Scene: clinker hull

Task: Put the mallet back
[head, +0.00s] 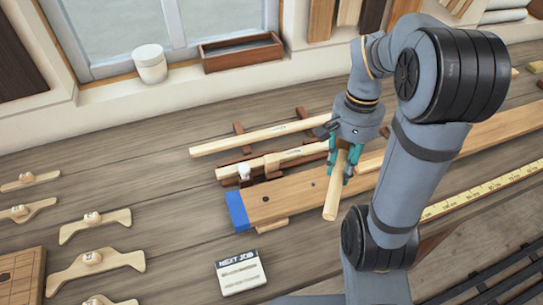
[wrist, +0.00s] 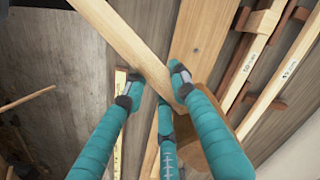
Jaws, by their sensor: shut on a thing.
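My gripper (head: 342,168) has its teal fingers shut on the mallet, gripping its pale wooden handle (head: 333,200). The handle slants down toward the front of the bench in the head view, over the wide plank. In the wrist view the handle (wrist: 120,42) runs from the upper left to between the fingertips (wrist: 158,84). A darker brown rounded part, seemingly the mallet's head (wrist: 217,142), is partly hidden behind the right finger. In the head view the head is mostly hidden by the gripper. I cannot tell whether the mallet touches the plank.
A wide plank (head: 285,203) with a blue end (head: 237,211) lies beneath the mallet. Two pale strips (head: 235,141) rest on dark red-brown supports behind it. A yellow measuring tape (head: 480,191), a lettered card (head: 240,273) and several handled wooden templates (head: 95,260) lie around. Bare bench shows at left.

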